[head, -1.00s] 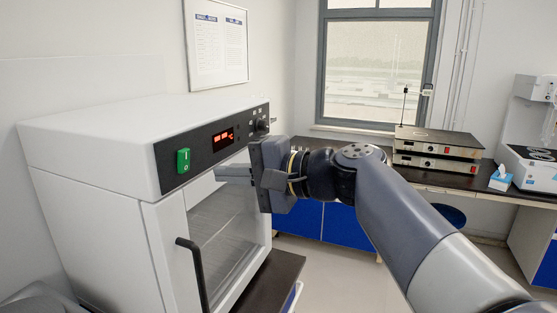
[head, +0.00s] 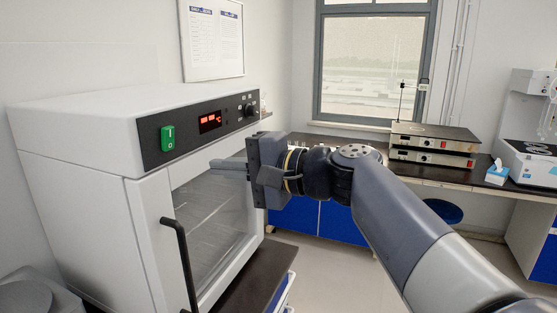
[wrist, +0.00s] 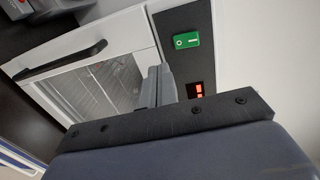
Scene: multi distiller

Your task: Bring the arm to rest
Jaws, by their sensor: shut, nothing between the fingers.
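My gripper (head: 228,164) is in front of the upper part of a white oven-like cabinet (head: 85,190) in the head view. Its fingers point left toward the cabinet's front, just below the control panel. In the wrist view the fingers (wrist: 156,86) lie together with nothing between them. The arm reaches in from the lower right. The cabinet's glass door (head: 205,225) looks closed, with a black handle (head: 180,260) on its left side. Whether the fingertips touch the cabinet cannot be told.
The panel has a green switch (head: 168,138) and a red display (head: 210,122). A dark bench (head: 450,178) along the back holds stacked hot plates (head: 434,145), a tissue box (head: 497,173) and a white instrument (head: 528,163). Open floor (head: 320,270) lies between.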

